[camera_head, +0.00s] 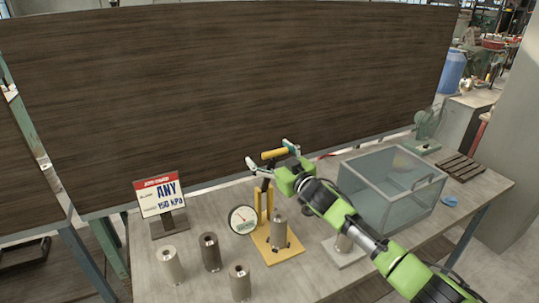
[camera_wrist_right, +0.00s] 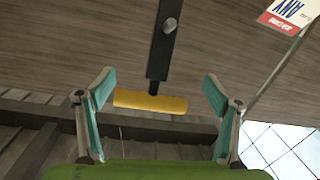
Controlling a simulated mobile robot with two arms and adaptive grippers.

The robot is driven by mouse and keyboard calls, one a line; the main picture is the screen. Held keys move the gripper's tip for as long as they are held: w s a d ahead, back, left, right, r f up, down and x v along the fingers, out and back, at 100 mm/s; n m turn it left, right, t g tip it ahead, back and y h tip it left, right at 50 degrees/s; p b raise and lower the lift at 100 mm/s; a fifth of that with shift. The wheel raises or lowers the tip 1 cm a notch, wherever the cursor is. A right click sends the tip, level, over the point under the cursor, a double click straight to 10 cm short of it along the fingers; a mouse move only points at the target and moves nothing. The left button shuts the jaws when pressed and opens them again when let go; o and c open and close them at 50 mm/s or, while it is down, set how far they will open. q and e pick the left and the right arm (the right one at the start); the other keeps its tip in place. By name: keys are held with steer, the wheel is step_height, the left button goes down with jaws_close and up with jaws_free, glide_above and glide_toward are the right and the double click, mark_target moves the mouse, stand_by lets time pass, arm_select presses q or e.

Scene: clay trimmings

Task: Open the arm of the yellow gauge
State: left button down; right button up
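The yellow gauge (camera_head: 285,255) stands on the table with a round white dial (camera_head: 242,219) at its left and a grey metal cylinder (camera_head: 279,234) on its base. Its dark arm (camera_wrist_right: 164,45) ends in a yellow handle (camera_head: 274,153), which also shows in the wrist view (camera_wrist_right: 150,102). The arm looks raised in the head view. My right gripper (camera_head: 268,156) is open at the handle. In the wrist view the handle lies across the gap between the open fingers (camera_wrist_right: 160,85), with space at both ends. My left gripper is not in view.
Three loose cylinders (camera_head: 210,252) stand left of the gauge, near a sign (camera_head: 159,197) reading "ANY 150 kPa". Right of it are a grey base (camera_head: 345,258) with a cylinder, partly behind my right arm, and a clear box (camera_head: 390,190). A dark panel (camera_head: 230,80) rises behind.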

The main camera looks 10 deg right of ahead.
steer(key=shift+d+f, duration=0.1)
steer(key=shift+d, duration=0.45)
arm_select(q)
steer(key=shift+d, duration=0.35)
arm_select(e)
steer(key=v, duration=1.1)
steer(key=shift+s, duration=0.4)
steer(key=shift+a, duration=0.15)
